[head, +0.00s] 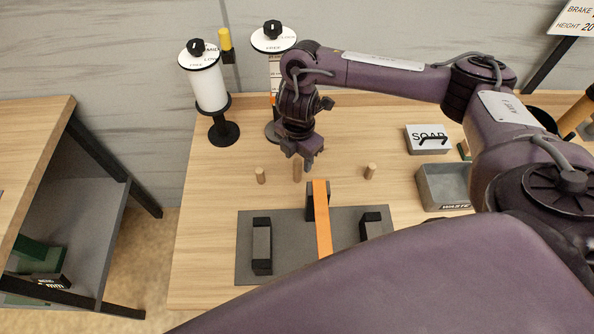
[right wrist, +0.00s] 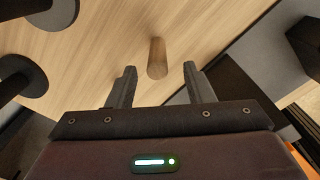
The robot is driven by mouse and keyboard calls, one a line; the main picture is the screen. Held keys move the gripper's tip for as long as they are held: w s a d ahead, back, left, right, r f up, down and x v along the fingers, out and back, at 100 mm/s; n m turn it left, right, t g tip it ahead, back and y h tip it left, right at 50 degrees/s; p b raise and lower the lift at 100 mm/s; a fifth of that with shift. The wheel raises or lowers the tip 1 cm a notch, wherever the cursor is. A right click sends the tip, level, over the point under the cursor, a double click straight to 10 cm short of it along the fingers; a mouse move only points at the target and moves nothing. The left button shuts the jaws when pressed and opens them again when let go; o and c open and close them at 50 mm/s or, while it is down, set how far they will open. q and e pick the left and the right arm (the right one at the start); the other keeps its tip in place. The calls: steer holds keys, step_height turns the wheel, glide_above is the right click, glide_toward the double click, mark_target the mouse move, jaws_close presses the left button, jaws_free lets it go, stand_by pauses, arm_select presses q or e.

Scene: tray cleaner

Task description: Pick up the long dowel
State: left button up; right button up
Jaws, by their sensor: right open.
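The long dowel (head: 297,170) is a wooden peg standing on the table, behind the grey mat, between two shorter pegs. My right gripper (head: 308,160) is just above it and partly covers it. In the right wrist view the dowel (right wrist: 157,58) stands in the gap between the two fingertips, slightly beyond them. The right gripper (right wrist: 160,70) is open and empty, with space on both sides of the dowel. My left gripper is not in view.
Short dowels stand left (head: 260,176) and right (head: 370,171). The grey mat (head: 285,225) holds black blocks and an orange bar (head: 321,215). A waste bin (head: 443,187) and soap box (head: 427,139) are at right. Dial-topped stands (head: 208,90) are at back left.

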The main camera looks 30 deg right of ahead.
mark_target(298, 161)
step_height(298, 161, down, 4)
steer(key=shift+a+f+b, duration=0.1)
steer(key=shift+a+b, duration=0.05)
steer(key=shift+b, duration=0.5)
steer(key=shift+w+f, duration=0.15)
steer(key=shift+f, duration=0.15)
jaws_close()
steer(key=shift+r, duration=0.15)
